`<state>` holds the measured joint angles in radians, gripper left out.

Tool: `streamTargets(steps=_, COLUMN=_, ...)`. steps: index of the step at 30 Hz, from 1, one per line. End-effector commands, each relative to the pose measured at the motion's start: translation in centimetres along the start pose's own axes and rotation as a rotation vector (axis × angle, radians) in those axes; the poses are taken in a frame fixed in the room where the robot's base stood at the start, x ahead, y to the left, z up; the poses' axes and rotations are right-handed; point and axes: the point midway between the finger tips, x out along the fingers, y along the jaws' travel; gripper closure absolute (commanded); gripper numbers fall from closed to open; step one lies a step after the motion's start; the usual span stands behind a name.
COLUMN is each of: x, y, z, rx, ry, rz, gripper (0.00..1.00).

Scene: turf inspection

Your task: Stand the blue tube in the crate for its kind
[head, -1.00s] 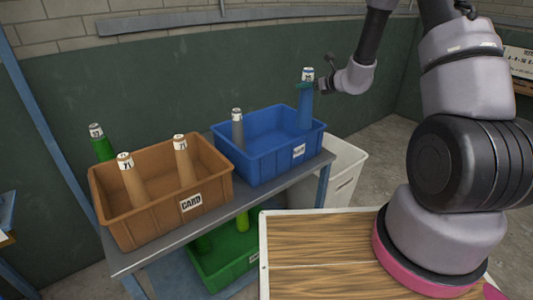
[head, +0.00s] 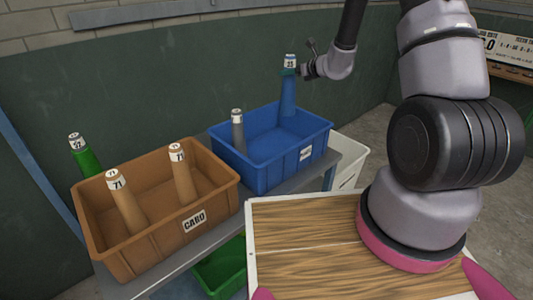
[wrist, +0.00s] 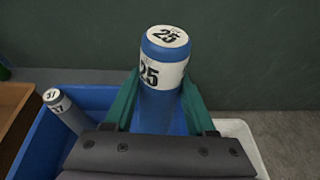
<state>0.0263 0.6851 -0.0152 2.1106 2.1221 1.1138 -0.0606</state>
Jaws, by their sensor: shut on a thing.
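The blue tube (head: 288,98) has a white cap label reading 25. My gripper (head: 290,72) is shut on it near its top, with green fingers on both sides in the wrist view (wrist: 160,100). The tube is nearly upright at the back right of the blue crate (head: 262,178). Its lower end shows against the crate's inside; I cannot tell if it touches the floor. A grey tube (head: 238,133), labelled 37 in the wrist view (wrist: 62,108), stands in the same crate at the left. The blue crate's front label is too small to read.
A brown crate (head: 150,248) marked CARD holds two tan tubes (head: 183,175). A green tube (head: 84,155) stands behind it. A green crate (head: 222,272) is below the bench (head: 190,262). A white bin (head: 350,163) is to the right. The blue crate's middle is free.

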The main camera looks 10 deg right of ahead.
Motion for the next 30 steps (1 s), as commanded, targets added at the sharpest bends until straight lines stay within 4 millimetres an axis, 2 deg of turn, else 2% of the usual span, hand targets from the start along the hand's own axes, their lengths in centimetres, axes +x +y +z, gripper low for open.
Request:
streamTargets(steps=17, x=2.3, y=0.0, z=-6.2, rx=0.001, ry=0.001, rz=0.000, gripper=1.00)
streamTargets(steps=24, x=3.7, y=0.1, z=-10.1, rx=0.003, ry=0.003, rz=0.001, gripper=1.00)
streamTargets(steps=30, x=4.4, y=0.1, z=-12.1, rx=0.001, ry=0.000, rz=0.000, gripper=1.00)
